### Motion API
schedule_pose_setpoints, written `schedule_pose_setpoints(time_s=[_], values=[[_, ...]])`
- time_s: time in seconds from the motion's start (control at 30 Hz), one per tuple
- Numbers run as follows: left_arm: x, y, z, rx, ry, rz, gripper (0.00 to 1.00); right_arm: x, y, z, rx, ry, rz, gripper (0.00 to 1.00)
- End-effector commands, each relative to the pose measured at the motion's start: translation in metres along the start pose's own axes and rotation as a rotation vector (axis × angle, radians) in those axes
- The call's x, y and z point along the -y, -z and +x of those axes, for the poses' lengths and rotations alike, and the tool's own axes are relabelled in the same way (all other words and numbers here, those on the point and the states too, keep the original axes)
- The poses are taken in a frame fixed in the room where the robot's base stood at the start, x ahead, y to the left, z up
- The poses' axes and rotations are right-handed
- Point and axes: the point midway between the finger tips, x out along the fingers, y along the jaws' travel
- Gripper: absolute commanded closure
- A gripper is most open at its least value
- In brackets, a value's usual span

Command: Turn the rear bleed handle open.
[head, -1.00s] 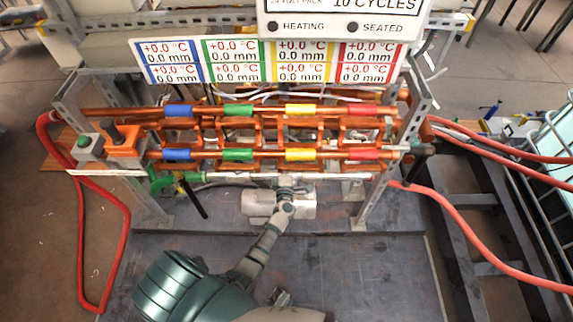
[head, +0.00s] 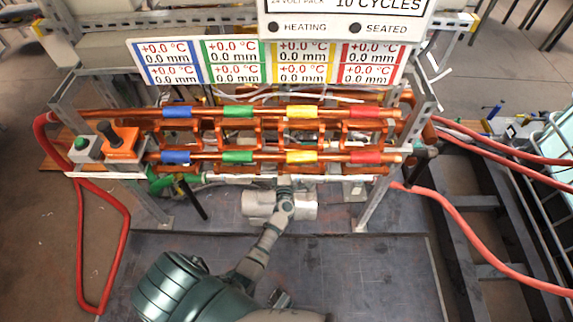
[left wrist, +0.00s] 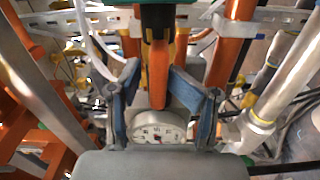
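My left arm reaches up from the bottom of the head view to the front underside of the pipe rig, its gripper (head: 286,190) partly hidden there. In the left wrist view the two blue-grey fingers (left wrist: 154,72) stand apart either side of an orange bar (left wrist: 158,75) below a green and black part. I cannot tell whether they touch it. In the head view a black handle (head: 195,200) hangs from a green valve (head: 163,184) at the rig's left. I cannot tell which handle is the rear bleed handle.
An orange box (head: 120,142) with a black lever stands beside a green button (head: 82,143). Copper rails (head: 270,157) with coloured bands cross the rig. Red hoses (head: 126,215) loop on both sides. A dark slatted rack (head: 480,230) lies at right. The grey floor plate in front is clear.

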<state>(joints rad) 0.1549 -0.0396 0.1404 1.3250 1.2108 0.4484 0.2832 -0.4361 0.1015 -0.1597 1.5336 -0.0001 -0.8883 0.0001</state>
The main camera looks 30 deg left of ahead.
Motion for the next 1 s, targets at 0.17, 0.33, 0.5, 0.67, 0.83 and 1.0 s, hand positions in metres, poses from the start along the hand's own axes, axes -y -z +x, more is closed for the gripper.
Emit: schedule_pose_setpoints(time_s=[0.17,0.33,0.5,0.67,0.83,1.0], values=[[-0.003,-0.001,-0.002,-0.003,-0.006,0.003,0.59,0.002,0.002,0.000,-0.003,0.003,0.001,1.00],[-0.003,-0.004,-0.003,-0.001,-0.004,0.004,0.59,0.003,0.002,0.000,-0.003,0.004,0.001,1.00],[-0.002,-0.005,-0.004,0.002,-0.002,0.004,0.59,0.003,0.000,0.000,-0.001,0.004,0.001,1.00],[-0.001,-0.005,-0.004,0.004,0.000,0.004,0.59,0.002,-0.001,0.000,0.001,0.002,0.000,1.00],[0.000,-0.006,-0.011,0.005,0.001,0.003,0.59,0.003,-0.004,0.000,0.004,0.004,0.000,1.00],[0.001,-0.006,-0.042,0.004,0.004,0.002,0.59,0.002,-0.003,0.000,0.002,0.003,0.000,1.00]])
